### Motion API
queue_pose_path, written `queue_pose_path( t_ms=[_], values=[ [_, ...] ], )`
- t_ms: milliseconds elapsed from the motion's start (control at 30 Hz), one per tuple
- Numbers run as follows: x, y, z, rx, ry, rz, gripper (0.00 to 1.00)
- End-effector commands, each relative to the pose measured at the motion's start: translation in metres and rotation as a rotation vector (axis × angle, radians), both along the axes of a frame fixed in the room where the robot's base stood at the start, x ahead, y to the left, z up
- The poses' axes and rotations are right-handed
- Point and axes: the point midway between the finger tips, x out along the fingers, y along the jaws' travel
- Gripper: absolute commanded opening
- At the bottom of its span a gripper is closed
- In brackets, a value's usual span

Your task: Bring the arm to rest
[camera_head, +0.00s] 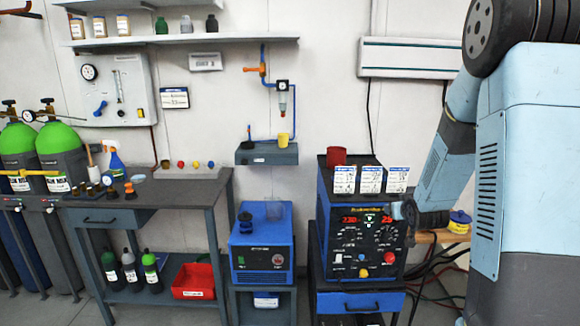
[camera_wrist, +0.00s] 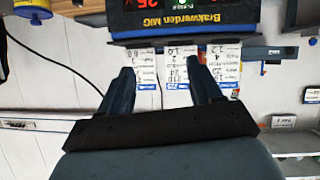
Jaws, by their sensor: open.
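My arm stands at the right of the head view, its light blue links bent down toward the front of the blue welding machine (camera_head: 362,240). The end of the arm is beside the machine's control panel in that view, and its fingers are hard to make out there. In the wrist view my gripper (camera_wrist: 160,80) has its two dark fingers apart with nothing between them. Behind the fingers are white label cards (camera_wrist: 176,72) and the machine's dark panel (camera_wrist: 190,18), both upside down. The head view shows the cards (camera_head: 371,180) along the machine's upper front edge.
A red cup (camera_head: 337,156) stands on the machine. A smaller blue unit (camera_head: 262,250) stands to its left. A grey workbench (camera_head: 190,188) holds small items, with a red bin (camera_head: 194,281) below. Green-topped gas cylinders (camera_head: 60,140) stand far left. Cables hang right of the machine.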

Motion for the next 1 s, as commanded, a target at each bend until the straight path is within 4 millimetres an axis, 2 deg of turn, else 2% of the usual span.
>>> queue_pose_path(
  t_ms=[33,100,467,767,1000],
  values=[
    [-0.006,0.004,0.014,-0.001,0.012,-0.003,0.64],
    [-0.015,0.009,0.028,-0.001,0.041,-0.009,0.64],
    [-0.079,0.034,0.091,0.016,0.189,-0.036,0.64],
    [-0.151,0.058,0.132,0.043,0.312,-0.046,0.64],
    [-0.217,0.077,0.157,0.069,0.411,-0.044,0.64]
  ],
)
